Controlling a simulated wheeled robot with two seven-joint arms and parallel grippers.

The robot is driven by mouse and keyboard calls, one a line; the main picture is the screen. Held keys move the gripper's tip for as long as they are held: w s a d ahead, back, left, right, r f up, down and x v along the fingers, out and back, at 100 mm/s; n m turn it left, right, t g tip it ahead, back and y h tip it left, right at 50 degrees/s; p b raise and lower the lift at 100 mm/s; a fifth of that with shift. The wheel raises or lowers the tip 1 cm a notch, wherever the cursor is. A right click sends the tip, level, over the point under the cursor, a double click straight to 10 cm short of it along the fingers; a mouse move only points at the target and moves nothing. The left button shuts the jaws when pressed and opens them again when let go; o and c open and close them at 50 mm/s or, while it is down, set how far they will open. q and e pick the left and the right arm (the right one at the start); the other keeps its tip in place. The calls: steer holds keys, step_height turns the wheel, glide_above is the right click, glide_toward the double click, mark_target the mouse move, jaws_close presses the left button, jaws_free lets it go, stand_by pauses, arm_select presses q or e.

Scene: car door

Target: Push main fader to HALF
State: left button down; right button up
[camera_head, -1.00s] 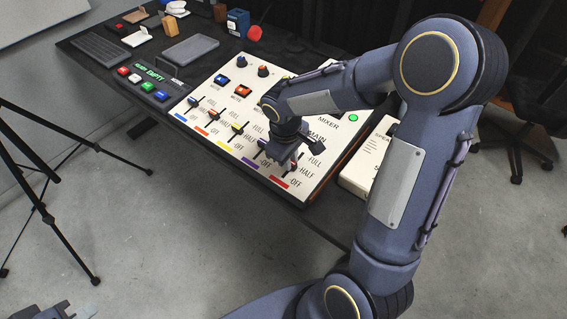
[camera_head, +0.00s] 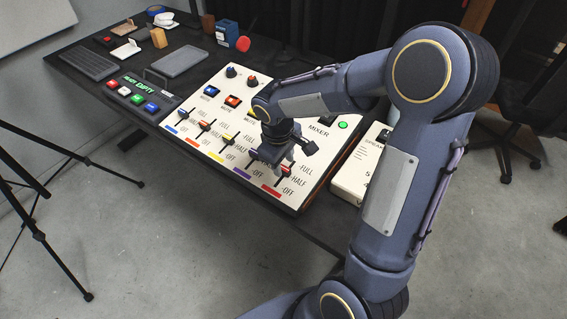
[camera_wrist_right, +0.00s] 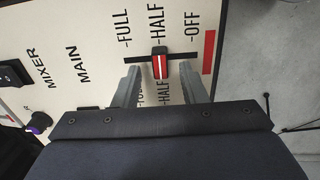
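The main fader (camera_wrist_right: 159,65) has a black cap with a red and white stripe. In the right wrist view its cap is level with the HALF mark, about midway along the slot between FULL and OFF. My right gripper (camera_wrist_right: 159,72) is open, with one finger on the FULL side and one on the OFF side of the cap. Gaps show between the cap and both fingers. In the head view my right gripper (camera_head: 274,160) is over the lower right of the mixer panel (camera_head: 215,115) and partly hides the fader. My left gripper is out of view.
A white speaker box (camera_head: 358,170) is right of the mixer. The table also holds a keyboard (camera_head: 88,62), a grey tray (camera_head: 180,61) and a blue box (camera_head: 227,34).

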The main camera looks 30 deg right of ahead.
mark_target(282, 179)
step_height(282, 179, up, 6)
steer(key=shift+s+a+p, duration=0.2)
steer(key=shift+a+p, duration=0.1)
steer(key=shift+a, duration=0.1)
steer(key=s+a+r+m+t+y+p, duration=0.2)
steer(key=s+a+r+m, duration=0.1)
steer(key=s, duration=0.6)
steer(key=s+a+r+m+t+y+p, duration=0.3)
steer(key=s+r, duration=0.3)
steer(key=s, duration=0.3)
steer(key=shift+a, duration=0.2)
steer(key=shift+d, duration=0.1)
stand_by(1.4)
